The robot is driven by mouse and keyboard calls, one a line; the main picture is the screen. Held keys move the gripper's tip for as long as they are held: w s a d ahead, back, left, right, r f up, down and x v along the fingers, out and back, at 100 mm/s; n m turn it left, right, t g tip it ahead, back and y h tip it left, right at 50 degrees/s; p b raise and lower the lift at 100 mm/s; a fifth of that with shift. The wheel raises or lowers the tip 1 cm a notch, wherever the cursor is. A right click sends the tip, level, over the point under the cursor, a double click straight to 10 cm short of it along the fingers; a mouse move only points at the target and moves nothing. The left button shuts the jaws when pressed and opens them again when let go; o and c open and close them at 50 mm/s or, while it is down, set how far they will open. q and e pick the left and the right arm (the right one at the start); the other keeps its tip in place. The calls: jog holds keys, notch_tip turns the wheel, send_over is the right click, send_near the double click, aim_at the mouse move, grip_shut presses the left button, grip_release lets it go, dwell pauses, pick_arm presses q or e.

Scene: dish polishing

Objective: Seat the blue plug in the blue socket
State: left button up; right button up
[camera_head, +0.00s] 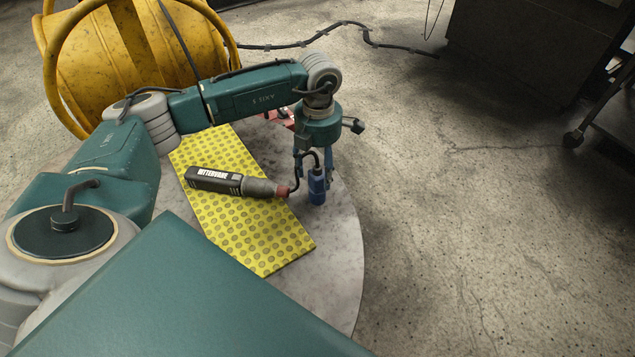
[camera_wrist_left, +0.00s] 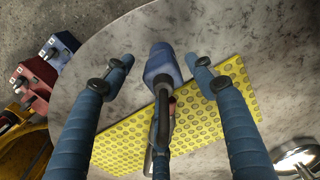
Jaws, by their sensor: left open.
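The blue plug (camera_head: 317,188) is on the round table near its right edge, on a dark cable that runs to a black polishing tool (camera_head: 225,181). My left gripper (camera_head: 314,165) points down over the plug. In the left wrist view the plug (camera_wrist_left: 162,66) lies between the spread fingers of the gripper (camera_wrist_left: 160,68), with gaps on both sides. A blue block (camera_wrist_left: 60,48), seemingly the blue socket, shows at the upper left of that view, beside a red one (camera_wrist_left: 36,80). I cannot make out the blue block in the head view. My right gripper is not in view.
The tool lies on a yellow dotted mat (camera_head: 268,247) on the grey table (camera_head: 343,250). A yellow drum (camera_head: 95,55) stands behind at the left. A round metallic object (camera_wrist_left: 298,160) shows at lower right of the wrist view.

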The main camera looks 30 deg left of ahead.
aim_at(317, 192)
pick_arm(q)
notch_tip(317, 192, down, 4)
jog(key=shift+s+f+b, duration=0.15)
jog(key=shift+b, duration=0.25)
jog(key=c, duration=1.4)
